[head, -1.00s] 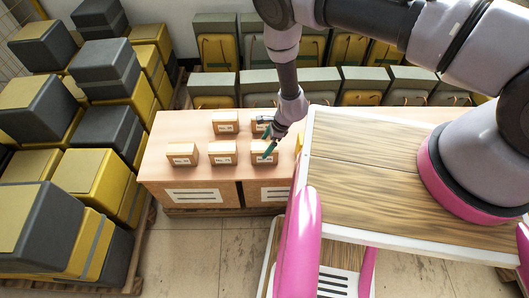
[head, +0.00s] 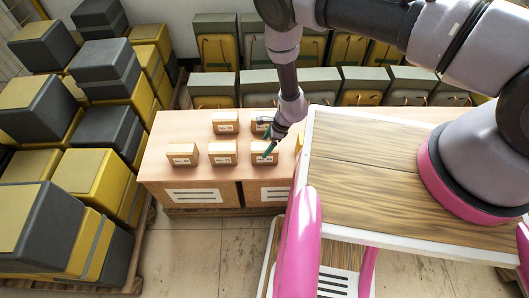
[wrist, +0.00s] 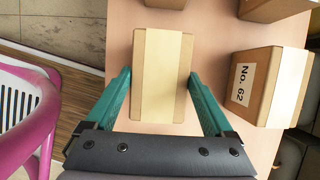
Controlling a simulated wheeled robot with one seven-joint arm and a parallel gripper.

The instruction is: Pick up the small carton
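One small carton (wrist: 162,75) lies between the two teal fingers of my gripper (wrist: 158,95) in the wrist view, with a gap on each side. In the head view that carton (head: 262,155) is at the front right of the group, partly hidden by my gripper (head: 269,146). My gripper is open and its fingers straddle the carton without visibly closing on it.
A neighbouring carton (wrist: 270,85) marked "No. 62" stands close to the right in the wrist view. Another carton (head: 223,153) stands left in the head view. The table (head: 150,170) has bare room at its left. Yellow and grey boxes (head: 105,130) are stacked left.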

